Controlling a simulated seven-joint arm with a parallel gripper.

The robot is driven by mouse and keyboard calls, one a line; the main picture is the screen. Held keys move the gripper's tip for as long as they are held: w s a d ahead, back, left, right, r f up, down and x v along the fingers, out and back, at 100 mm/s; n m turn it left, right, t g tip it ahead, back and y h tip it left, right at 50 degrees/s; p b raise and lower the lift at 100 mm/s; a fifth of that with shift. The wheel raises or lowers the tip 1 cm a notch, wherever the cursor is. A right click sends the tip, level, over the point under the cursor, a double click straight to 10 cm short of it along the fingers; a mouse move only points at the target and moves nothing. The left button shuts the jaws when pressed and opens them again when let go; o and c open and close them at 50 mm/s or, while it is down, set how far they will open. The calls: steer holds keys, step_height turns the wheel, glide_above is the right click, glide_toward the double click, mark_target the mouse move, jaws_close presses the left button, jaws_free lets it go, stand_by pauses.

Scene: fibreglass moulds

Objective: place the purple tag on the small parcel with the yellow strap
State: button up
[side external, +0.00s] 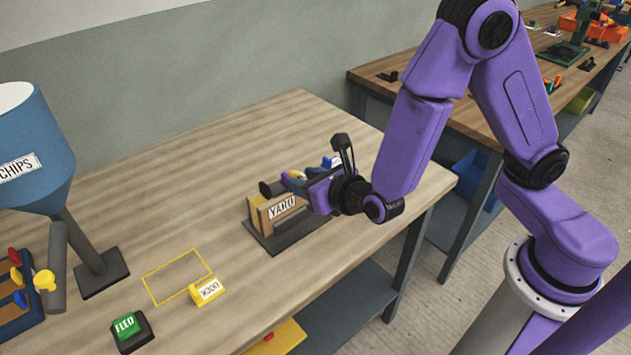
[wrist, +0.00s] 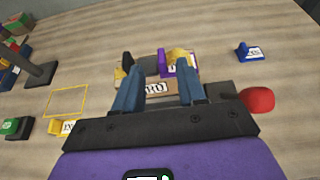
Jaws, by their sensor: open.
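My gripper (wrist: 156,76) is open, low over the YARD stand (side external: 283,234), with its blue fingers apart and pointing down at it. A purple tag (wrist: 189,71) with a white label lies just beyond the right finger in the wrist view, its label partly covered. A yellowish piece lies against the tag and that fingertip; I cannot tell what it is. The stand's YARD board (wrist: 153,87) shows between the fingers. In the side view my gripper (side external: 292,182) hides most of what is behind the board. I cannot clearly make out a small parcel with a yellow strap.
A blue tag (wrist: 250,53) stands apart at right in the wrist view. A yellow DOCK tag (side external: 208,291) sits beside a yellow outline (side external: 178,276). A green FEED button (side external: 127,327) and the blue CHIPS hopper (side external: 30,155) stand left. The table's middle is clear.

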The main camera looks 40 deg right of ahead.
steer(key=s+d+r+m+g+h, duration=0.2)
steer(key=s+d+m+g+h, duration=0.1)
steer(key=s+d+m, duration=0.35)
steer(key=s+d+r+m+g+h, duration=0.2)
steer(key=s+d+r+m+g, duration=0.1)
steer(key=s+d+m, duration=0.3)
steer(key=s+r+m+g+y, duration=0.2)
steer(key=s+m+g+y, duration=0.3)
steer(key=s+m, duration=0.6)
steer(key=s+g, duration=0.2)
steer(key=shift+s+d, duration=0.3)
steer(key=shift+d, duration=0.05)
